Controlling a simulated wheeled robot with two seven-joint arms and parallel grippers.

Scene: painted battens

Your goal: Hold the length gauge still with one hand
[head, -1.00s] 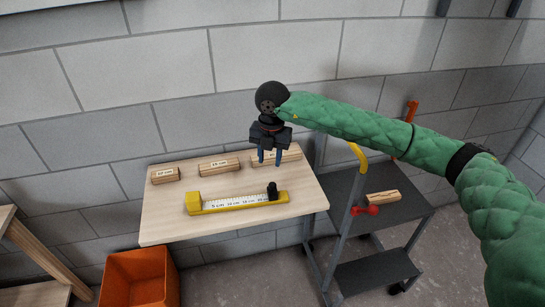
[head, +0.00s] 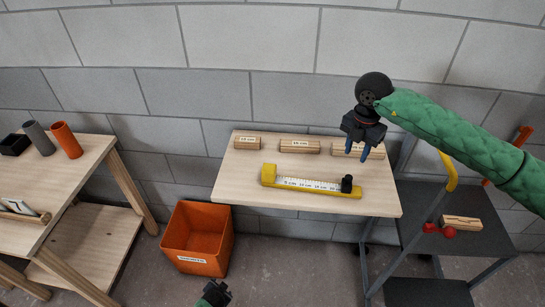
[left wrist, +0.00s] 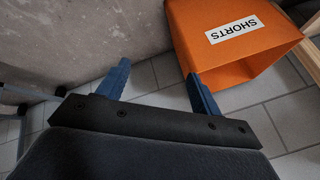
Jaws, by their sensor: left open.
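The length gauge (head: 310,184) is a yellow bar with a white marked scale, lying on the wooden table (head: 240,188). A black block (head: 347,184) stands at its right end. Behind it lie a left batten (head: 247,145), a middle batten (head: 300,149) and a right batten (head: 375,152). My right gripper (head: 357,153) points down at the right batten, its fingers apart; contact is unclear. My left gripper (head: 215,293) is low at the bottom edge, away from the gauge. The left wrist view shows it open and empty (left wrist: 158,77). Nothing touches the gauge.
An orange bin (head: 196,240), labelled SHORTS in the left wrist view (left wrist: 225,55), stands on the floor left of the table. A dark cart (head: 430,225) with a wood piece (head: 461,223) is at right. Another bench (head: 85,150) with cups is at left.

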